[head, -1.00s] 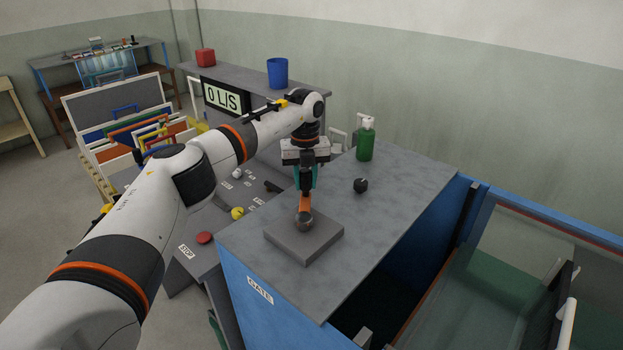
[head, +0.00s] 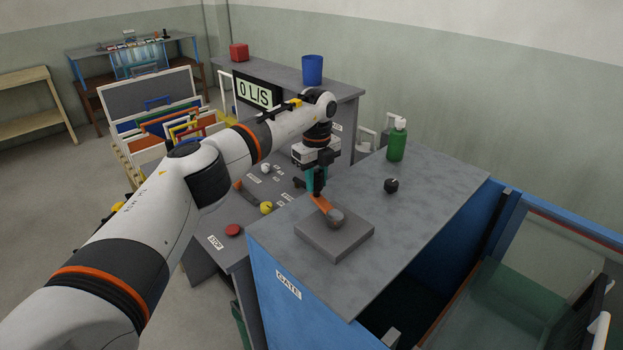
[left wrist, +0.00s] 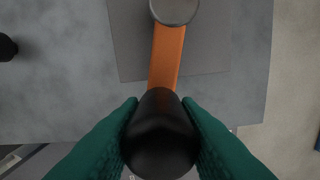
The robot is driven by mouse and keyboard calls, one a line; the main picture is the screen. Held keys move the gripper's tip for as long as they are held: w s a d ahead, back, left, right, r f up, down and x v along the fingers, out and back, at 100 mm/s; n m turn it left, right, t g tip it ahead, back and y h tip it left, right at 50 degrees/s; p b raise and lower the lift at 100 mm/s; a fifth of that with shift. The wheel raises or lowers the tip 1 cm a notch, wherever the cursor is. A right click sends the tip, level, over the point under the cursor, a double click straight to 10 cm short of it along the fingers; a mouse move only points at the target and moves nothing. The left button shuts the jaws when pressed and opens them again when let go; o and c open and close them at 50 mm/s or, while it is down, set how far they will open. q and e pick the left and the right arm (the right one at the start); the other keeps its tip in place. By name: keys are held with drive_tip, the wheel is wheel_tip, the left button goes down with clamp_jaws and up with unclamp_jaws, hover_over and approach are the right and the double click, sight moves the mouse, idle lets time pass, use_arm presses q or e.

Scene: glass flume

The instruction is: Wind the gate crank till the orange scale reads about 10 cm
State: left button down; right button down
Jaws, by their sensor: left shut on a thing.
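The gate crank has an orange arm (head: 321,203) that runs from a grey round hub (head: 336,216) on a grey square block (head: 332,247). The block sits on the grey top of the blue gate cabinet, above the GATE label (head: 288,285). My left gripper (head: 316,186), with teal fingers, is shut on the crank's black handle (left wrist: 160,130), which stands at the arm's outer end. In the left wrist view the orange arm (left wrist: 167,55) leads from the handle up to the hub (left wrist: 174,10). The orange scale is not visible. My right gripper is not in view.
A black knob (head: 391,185) and a green pump bottle (head: 396,140) stand on the cabinet top. A control desk with a red STOP button (head: 233,230) and yellow knob (head: 266,207) lies to the left. The glass flume (head: 545,270) is at right.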

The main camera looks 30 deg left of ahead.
use_arm(q)
drive_tip(key=shift+s+a, duration=0.15)
drive_tip(key=shift+s, duration=0.1)
drive_tip(key=c, duration=1.3)
unclamp_jaws()
drive_tip(key=shift+o, duration=1)
drive_tip(key=shift+s+r, duration=0.1)
drive_tip(key=shift+s, duration=0.05)
drive_tip(key=shift+r+b, duration=0.4)
drive_tip(key=shift+r, duration=0.1)
wheel_tip(320, 180, up, 10)
drive_tip(key=b, duration=0.2)
drive_tip(key=shift+f+b, duration=0.15)
drive_tip(key=shift+b, duration=0.25)
drive_tip(key=shift+r, duration=0.65)
